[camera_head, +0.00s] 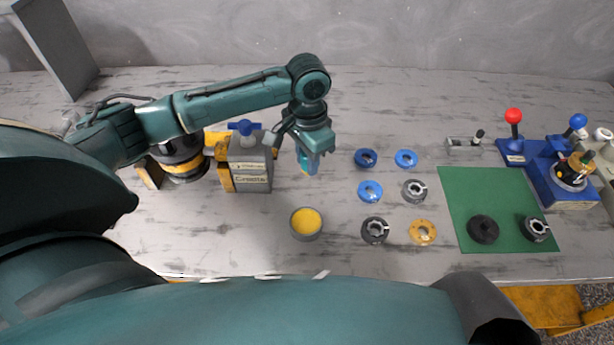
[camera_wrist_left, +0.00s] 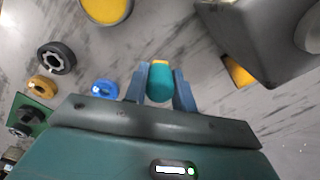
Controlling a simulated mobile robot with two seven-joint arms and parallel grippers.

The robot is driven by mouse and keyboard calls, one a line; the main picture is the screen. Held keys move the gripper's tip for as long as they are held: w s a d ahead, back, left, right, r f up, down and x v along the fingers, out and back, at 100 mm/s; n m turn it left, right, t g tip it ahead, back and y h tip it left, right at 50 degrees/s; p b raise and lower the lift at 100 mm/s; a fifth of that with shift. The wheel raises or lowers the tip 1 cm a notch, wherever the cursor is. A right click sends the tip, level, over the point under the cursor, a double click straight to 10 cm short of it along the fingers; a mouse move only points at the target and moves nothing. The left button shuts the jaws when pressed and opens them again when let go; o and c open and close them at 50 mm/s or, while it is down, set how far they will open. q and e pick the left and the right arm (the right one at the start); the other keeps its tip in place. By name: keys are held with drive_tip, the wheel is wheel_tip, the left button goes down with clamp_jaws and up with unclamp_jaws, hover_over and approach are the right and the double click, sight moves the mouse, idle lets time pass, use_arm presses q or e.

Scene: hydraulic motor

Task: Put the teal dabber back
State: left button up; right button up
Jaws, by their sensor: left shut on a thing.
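The teal dabber (camera_wrist_left: 160,85) is held between the two blue fingers of my left gripper (camera_wrist_left: 160,90) in the left wrist view, with a yellow-orange tip pointing away from the palm. In the head view my left gripper (camera_head: 310,165) is above the table, right of the grey grease box, and the dabber is mostly hidden by the fingers. The grey box (camera_head: 250,165) bears a label and has a blue handle on top. A round dish of yellow grease (camera_head: 306,223) sits on the table in front of the gripper. My right gripper is not in view.
Several blue rings (camera_head: 370,191), dark grey rings (camera_head: 375,230) and a yellow ring (camera_head: 423,232) lie right of the dish. A green mat (camera_head: 480,200) holds dark parts. A blue fixture (camera_head: 570,190) and red-knobbed lever (camera_head: 513,117) stand far right.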

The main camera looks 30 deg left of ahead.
use_arm(q)
wheel_tip(320, 180, down, 5)
drive_tip(key=shift+r, duration=0.1)
drive_tip(key=shift+f, duration=0.2)
drive_tip(key=shift+f, duration=0.15)
drive_tip(key=o, duration=1)
drive_tip(key=shift+r, duration=0.2)
wheel_tip(320, 180, up, 12)
